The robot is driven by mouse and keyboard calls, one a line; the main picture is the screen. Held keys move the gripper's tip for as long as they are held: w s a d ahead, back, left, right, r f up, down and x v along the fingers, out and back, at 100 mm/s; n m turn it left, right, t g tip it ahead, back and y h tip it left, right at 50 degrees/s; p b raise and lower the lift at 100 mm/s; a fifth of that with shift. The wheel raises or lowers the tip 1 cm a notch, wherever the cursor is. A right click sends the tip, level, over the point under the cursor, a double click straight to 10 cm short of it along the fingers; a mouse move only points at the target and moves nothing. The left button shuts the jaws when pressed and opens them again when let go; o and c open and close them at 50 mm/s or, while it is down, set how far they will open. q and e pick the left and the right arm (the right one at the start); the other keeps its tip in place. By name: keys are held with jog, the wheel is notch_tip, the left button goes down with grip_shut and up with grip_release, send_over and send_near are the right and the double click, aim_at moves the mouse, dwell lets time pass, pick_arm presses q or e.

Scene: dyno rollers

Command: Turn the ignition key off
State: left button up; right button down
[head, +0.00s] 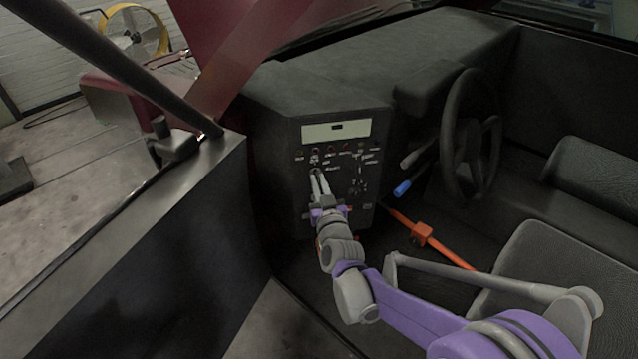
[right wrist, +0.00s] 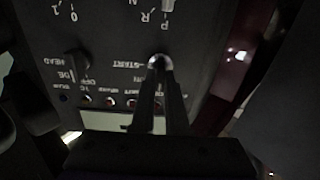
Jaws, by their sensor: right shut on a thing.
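The ignition key's silver round switch (right wrist: 160,61) sits on the black control panel (head: 374,178), beside an upside-down "START" label in the right wrist view. My right gripper (head: 316,174) reaches the upper left of the panel in the head view. In the right wrist view its two dark fingers (right wrist: 161,72) meet at the switch and are shut on the key. The fingers hide the key itself, so its exact angle cannot be told. My left gripper is not in view.
A dark knob (right wrist: 77,60) and a row of small indicator lights sit near the switch. A steering wheel (head: 453,140), a blue-tipped lever (head: 402,188) and an orange bar (head: 450,257) lie to the right. The open door (head: 150,230) stands at the left.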

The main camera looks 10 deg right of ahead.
dwell(0.4)
jog(key=c, duration=0.9)
grip_release()
jog(key=s, duration=1)
jog(key=shift+s+d+p, duration=0.25)
jog(key=shift+s+p, duration=0.05)
jog(key=shift+s, duration=0.1)
